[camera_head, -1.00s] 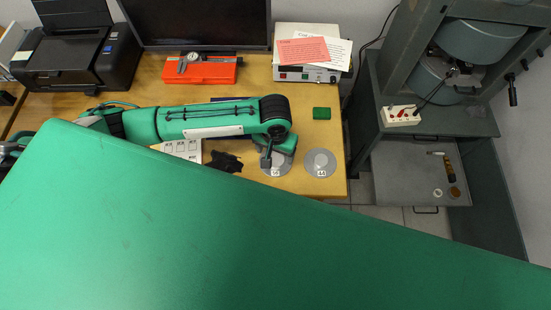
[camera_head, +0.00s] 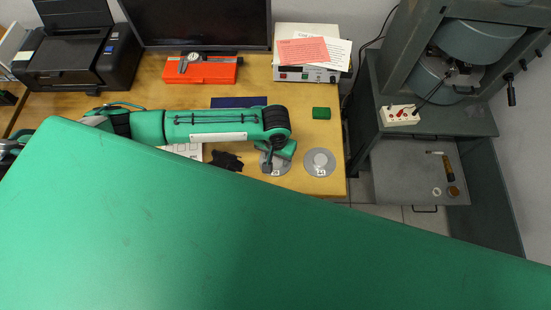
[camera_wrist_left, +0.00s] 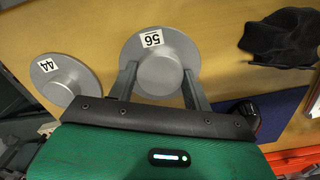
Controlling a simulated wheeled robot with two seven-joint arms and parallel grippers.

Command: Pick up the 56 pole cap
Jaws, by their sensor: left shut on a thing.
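The 56 pole cap (camera_wrist_left: 155,72) is a grey metal disc with a raised round hub and a white "56" label. In the left wrist view, the fingers of my left gripper (camera_wrist_left: 158,88) stand on both sides of its hub and are shut on it. In the head view the 56 pole cap (camera_head: 283,168) is partly hidden under my left gripper (camera_head: 268,163). I cannot tell whether it is clear of the table. The similar 44 pole cap (camera_head: 320,161) lies on the table just to its right, and it also shows in the left wrist view (camera_wrist_left: 63,77). My right gripper is not in view.
A black cloth (camera_head: 226,161) lies left of the caps on the wooden table (camera_head: 300,185). A green block (camera_head: 321,113), a power supply (camera_head: 307,75) and an orange case (camera_head: 201,71) sit farther back. A grey magnet stand (camera_head: 405,50) is at right, with a drawer (camera_head: 405,180).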

